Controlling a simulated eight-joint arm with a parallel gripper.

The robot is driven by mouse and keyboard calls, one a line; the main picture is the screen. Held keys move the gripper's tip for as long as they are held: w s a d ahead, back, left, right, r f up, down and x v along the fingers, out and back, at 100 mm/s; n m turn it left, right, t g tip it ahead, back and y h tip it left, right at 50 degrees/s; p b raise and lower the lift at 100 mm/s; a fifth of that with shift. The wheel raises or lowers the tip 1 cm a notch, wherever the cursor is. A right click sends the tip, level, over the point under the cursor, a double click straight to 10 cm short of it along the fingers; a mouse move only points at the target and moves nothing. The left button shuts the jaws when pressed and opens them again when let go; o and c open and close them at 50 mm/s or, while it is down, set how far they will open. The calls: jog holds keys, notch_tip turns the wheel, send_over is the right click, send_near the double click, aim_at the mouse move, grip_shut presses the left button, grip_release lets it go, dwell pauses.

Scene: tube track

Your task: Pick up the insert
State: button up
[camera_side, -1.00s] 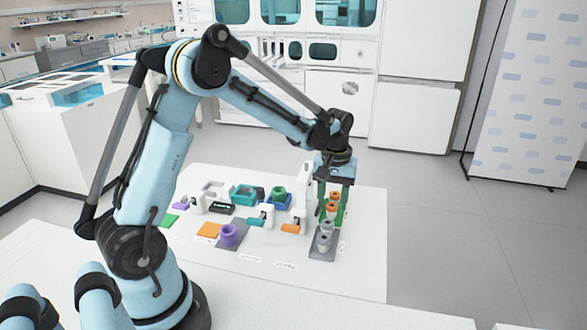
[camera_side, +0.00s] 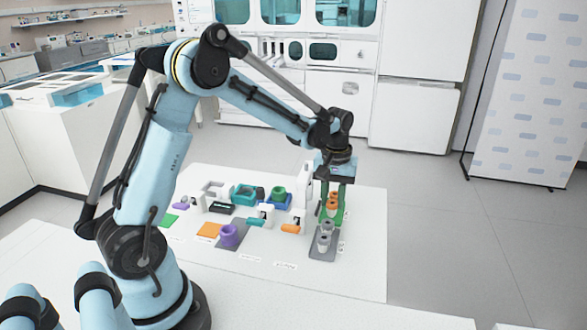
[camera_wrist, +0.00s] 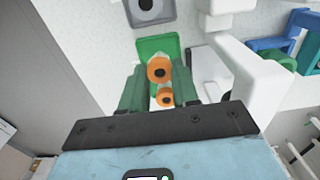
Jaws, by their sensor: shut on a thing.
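The insert (camera_side: 332,204) is a small upright piece with orange rings, over a green pad at the right end of the work. In the wrist view the insert (camera_wrist: 161,69) shows two orange rings with dark centres, above the green pad (camera_wrist: 158,45). My gripper (camera_side: 333,208) points down with one green finger on each side of it. In the wrist view my gripper (camera_wrist: 160,88) is shut on the insert. The fingers hide parts of its sides. I cannot tell whether its bottom touches the pad.
A grey pad (camera_side: 319,256) with grey pieces lies just in front. A white post (camera_side: 302,193) stands close on the left. A purple piece (camera_side: 229,235), an orange cylinder (camera_side: 290,228) and a blue holder (camera_side: 277,202) are farther left. The table's right edge is near.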

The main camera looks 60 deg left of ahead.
jog(key=shift+r, duration=2.4)
